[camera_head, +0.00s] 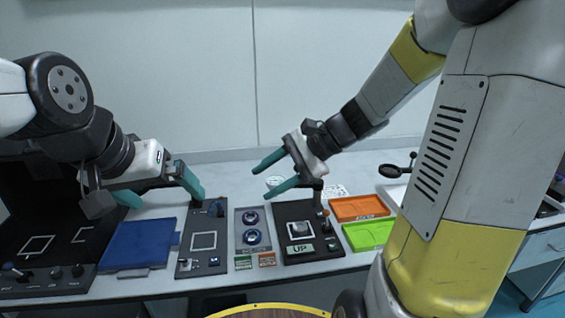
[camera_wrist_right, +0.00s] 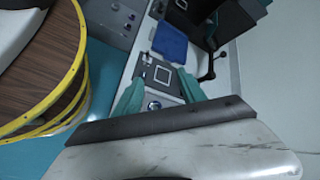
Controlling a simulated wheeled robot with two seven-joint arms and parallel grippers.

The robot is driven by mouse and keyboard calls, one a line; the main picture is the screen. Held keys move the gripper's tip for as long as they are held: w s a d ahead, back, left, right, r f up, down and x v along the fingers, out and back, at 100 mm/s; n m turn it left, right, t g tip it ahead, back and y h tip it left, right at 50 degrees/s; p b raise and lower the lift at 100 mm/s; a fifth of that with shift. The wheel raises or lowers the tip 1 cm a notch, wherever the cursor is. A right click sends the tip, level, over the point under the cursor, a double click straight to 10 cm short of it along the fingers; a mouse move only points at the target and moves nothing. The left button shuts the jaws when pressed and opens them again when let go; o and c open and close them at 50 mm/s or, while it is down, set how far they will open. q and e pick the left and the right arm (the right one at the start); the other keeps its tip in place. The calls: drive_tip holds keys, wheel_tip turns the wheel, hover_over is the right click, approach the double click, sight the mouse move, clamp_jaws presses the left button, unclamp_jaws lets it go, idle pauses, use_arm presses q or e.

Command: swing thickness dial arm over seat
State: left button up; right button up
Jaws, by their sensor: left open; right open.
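The black thickness station (camera_head: 328,243) stands on the bench with an "UP" label at its front. Its pale square seat (camera_head: 300,229) is uncovered from above. My left gripper (camera_head: 167,200) is open above the left part of the bench, near a black square-marked board (camera_head: 203,259).
A blue tray (camera_head: 140,244) lies at left. A grey panel with two round holders (camera_head: 240,254) sits left of the station. An orange tray (camera_head: 359,207) and a green tray (camera_head: 369,235) lie at right. My right arm hides the bench's right part.

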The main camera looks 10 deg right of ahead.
drive_tip(key=w+d+f+m+t, duration=0.6)
drive_tip(key=w+d+m, duration=0.1)
drive_tip(key=w+m, duration=0.35)
drive_tip(key=w+d+f+m+t, duration=0.6)
drive_tip(key=w+d+f+m, duration=0.15)
drive_tip(key=w+m, duration=0.3)
drive_tip(key=d+x, duration=0.1)
drive_tip(key=x, duration=0.8)
drive_tip(key=shift+w+r, duration=0.35)
drive_tip(key=shift+w, duration=0.05)
clamp_jaws()
